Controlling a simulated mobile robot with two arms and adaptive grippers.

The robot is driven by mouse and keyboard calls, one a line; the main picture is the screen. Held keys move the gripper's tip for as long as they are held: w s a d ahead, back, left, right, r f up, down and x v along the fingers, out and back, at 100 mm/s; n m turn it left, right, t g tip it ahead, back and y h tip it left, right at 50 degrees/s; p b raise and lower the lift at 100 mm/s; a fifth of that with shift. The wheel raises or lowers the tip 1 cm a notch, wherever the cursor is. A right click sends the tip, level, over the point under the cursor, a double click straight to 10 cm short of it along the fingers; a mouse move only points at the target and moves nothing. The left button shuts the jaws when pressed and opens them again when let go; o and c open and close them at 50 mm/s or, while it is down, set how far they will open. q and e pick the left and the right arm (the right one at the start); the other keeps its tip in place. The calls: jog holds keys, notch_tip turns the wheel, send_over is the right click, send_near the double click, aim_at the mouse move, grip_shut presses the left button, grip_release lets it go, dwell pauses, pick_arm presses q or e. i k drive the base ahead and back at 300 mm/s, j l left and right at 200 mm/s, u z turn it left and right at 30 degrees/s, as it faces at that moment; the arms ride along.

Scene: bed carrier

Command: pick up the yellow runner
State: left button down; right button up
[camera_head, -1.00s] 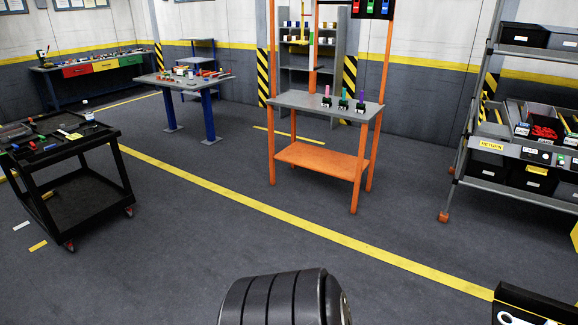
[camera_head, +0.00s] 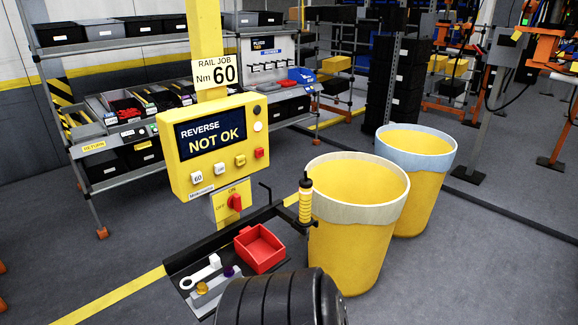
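A yellow tool with black ends (camera_head: 306,203), which looks like the yellow runner, stands upright at the end of a dark horizontal arm. It is in the middle of the head view, just in front of a yellow bin's pale rim. Whether it hangs or rests in a holder is too small to tell. The dark arm belongs to a yellow control station (camera_head: 212,140) whose screen reads "REVERSE NOT OK". Neither of my grippers is in view. A black ribbed part of mine shows at the bottom centre and hides part of the station's tray.
A tray on the station holds a red bin (camera_head: 259,248), a white wrench-like piece (camera_head: 201,272) and small parts. Two yellow bins (camera_head: 346,240) (camera_head: 418,185) stand to the right, close behind the tool. A stocked rack (camera_head: 92,150) stands behind. Floor at lower right is clear.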

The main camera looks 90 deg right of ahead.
aim_at(305, 219)
jog(key=z, duration=2.75)
jog(key=j+z, duration=0.1)
jog(key=j, duration=0.25)
